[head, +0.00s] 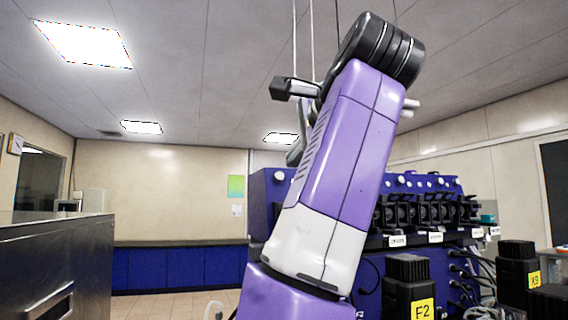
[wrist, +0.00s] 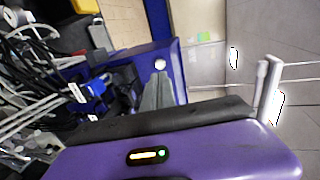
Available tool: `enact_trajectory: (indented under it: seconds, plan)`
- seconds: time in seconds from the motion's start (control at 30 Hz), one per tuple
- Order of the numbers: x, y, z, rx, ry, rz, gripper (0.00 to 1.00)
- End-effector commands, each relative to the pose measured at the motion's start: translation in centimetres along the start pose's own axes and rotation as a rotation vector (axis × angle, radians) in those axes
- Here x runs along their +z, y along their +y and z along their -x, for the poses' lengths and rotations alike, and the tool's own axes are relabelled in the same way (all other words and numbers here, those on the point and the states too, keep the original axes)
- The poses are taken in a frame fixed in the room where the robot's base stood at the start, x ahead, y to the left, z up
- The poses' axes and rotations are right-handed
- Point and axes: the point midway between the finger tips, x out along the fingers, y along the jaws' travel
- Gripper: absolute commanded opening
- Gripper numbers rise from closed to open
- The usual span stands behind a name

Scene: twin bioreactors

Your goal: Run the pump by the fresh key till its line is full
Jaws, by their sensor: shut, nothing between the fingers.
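A blue-purple machine (head: 270,190) stands behind my raised arm. A row of black pump heads (head: 430,212) runs along its front, with small white labels under them too small to read. White round knobs sit on its top. I cannot tell which key is the fresh key, and the pump line's fill cannot be made out. My gripper (head: 296,152) is mostly hidden behind my purple arm. In the wrist view its grey fingers (wrist: 156,94) are shut and empty, with the machine's blue panel (wrist: 168,70) behind them. No contact with a key is visible.
Black units with yellow labels F2 (head: 408,290) and X9 (head: 517,272) stand in front of the machine. Tubes and cables (wrist: 30,75) crowd the wrist view's left. A metal cabinet (head: 60,265) is at left. Floor shows between it and the blue cupboards (head: 180,268).

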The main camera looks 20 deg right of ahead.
Motion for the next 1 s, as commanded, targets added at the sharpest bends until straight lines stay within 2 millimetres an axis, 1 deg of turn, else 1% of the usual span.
enact_trajectory:
  seconds: [0.03, 0.2, 0.3, 0.4, 0.6, 0.9, 1.0]
  plan:
    - [0.0, -0.2, -1.1, 0.006, 0.000, 0.001, 0.00]
    - [0.0, -0.3, -4.1, 0.004, 0.001, 0.000, 0.00]
    - [0.0, -0.2, -5.4, 0.003, 0.001, 0.000, 0.00]
    - [0.0, -0.2, -6.3, 0.002, 0.000, 0.000, 0.00]
    - [-0.1, 0.0, -7.1, 0.000, 0.001, -0.001, 0.00]
    - [0.0, 0.1, -7.1, 0.000, 0.001, -0.001, 0.00]
    - [0.0, 0.3, -6.8, -0.001, 0.001, -0.001, 0.00]
